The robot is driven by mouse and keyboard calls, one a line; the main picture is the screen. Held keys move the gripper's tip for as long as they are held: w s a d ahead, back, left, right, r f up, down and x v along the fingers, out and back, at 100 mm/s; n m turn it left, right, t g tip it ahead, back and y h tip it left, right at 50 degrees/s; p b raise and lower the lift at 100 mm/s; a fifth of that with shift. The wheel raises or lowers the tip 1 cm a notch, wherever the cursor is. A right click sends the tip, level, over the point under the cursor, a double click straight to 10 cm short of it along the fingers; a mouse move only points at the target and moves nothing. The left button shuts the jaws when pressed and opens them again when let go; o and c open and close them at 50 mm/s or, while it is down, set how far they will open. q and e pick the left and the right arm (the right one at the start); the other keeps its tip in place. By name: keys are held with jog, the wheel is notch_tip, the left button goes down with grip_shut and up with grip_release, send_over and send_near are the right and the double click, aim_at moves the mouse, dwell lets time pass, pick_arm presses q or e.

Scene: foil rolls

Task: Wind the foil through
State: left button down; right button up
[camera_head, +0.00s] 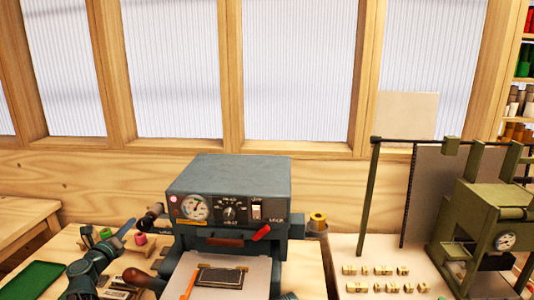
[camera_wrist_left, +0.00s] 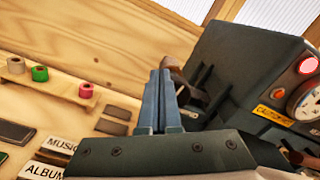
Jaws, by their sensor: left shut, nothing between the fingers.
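The grey-blue foil machine (camera_head: 228,180) stands on the bench with a gauge, a dial and a switch on its front. A gold foil roll (camera_head: 318,220) sits at its right side. My right gripper is not in view.
Green (camera_wrist_left: 39,73) and pink (camera_wrist_left: 86,90) rolls stand on a wooden rack at the left. A dark framed plate (camera_head: 221,276) lies before the machine. A green press (camera_head: 480,225) and small brass blocks (camera_head: 377,271) are at the right. A green tray (camera_head: 32,276) lies far left.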

pick_arm(q)
jog(key=shift+w+d+f, duration=0.1)
jog(key=shift+d+f, duration=0.05)
jog(key=shift+d, duration=0.1)
dwell(0.7)
jog(key=shift+d+r, duration=0.15)
jog(key=shift+r, duration=0.05)
jog(key=shift+d+r+p, duration=0.2)
jog(key=shift+r+p, duration=0.05)
jog(key=shift+p, duration=0.05)
jog(key=shift+d, duration=0.1)
jog(key=shift+d+r, duration=0.15)
jog(key=shift+d, duration=0.1)
jog(key=shift+d+r, duration=0.1)
jog(key=shift+d, duration=0.2)
jog(key=shift+d+p, duration=0.25)
jog(key=shift+p, duration=0.05)
dwell(0.4)
